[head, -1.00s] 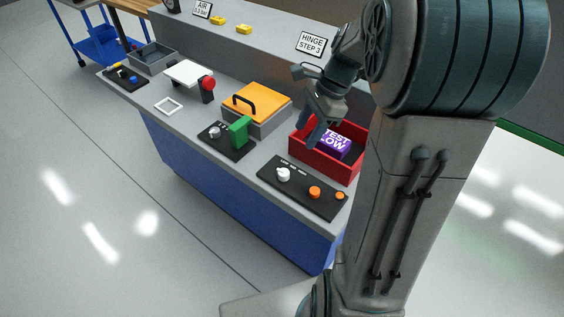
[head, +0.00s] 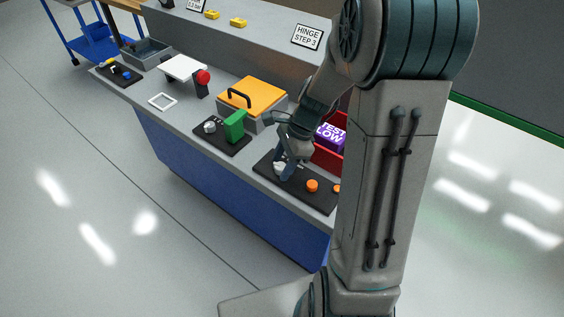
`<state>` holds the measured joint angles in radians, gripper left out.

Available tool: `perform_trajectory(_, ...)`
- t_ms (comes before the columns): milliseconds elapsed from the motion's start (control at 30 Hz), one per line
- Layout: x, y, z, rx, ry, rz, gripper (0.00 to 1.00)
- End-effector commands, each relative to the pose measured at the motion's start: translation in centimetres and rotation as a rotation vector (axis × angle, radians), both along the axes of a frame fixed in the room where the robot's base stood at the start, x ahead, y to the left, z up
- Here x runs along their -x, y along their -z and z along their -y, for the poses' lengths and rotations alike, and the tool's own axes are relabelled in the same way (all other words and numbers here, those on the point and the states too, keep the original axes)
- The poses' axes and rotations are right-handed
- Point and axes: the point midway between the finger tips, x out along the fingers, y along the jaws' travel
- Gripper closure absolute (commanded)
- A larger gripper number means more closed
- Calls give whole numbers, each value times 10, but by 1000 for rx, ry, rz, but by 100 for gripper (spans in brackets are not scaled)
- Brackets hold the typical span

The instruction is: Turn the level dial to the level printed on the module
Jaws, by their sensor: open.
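The purple module (head: 331,133) sits in a red bin (head: 328,157) and its label reads "TEST LOW". The black control panel (head: 299,192) lies at the front of the bench. Its white level dial (head: 279,168) is at the panel's left end, partly hidden by my fingers. My gripper (head: 284,170) is open and pointing down, with its fingertips at the dial. I cannot tell whether they touch it. The dial's pointer and the printed level marks are hidden behind my gripper.
An orange knob (head: 312,186) and a second, partly hidden one are right of the dial. A green block (head: 235,126) stands on a panel to the left. Behind it is a grey box with an orange lid (head: 253,95). My arm covers the bench's right end.

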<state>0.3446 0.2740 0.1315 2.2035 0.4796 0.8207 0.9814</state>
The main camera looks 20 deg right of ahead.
Motion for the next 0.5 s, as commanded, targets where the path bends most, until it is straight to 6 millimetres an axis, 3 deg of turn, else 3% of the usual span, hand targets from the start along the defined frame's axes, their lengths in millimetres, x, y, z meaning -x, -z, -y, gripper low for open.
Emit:
perform_trajectory(233,0,0,0,0,-1,0,52)
perform_trajectory(400,0,0,0,0,-1,-1,94)
perform_trajectory(500,0,0,0,0,-1,-1,94)
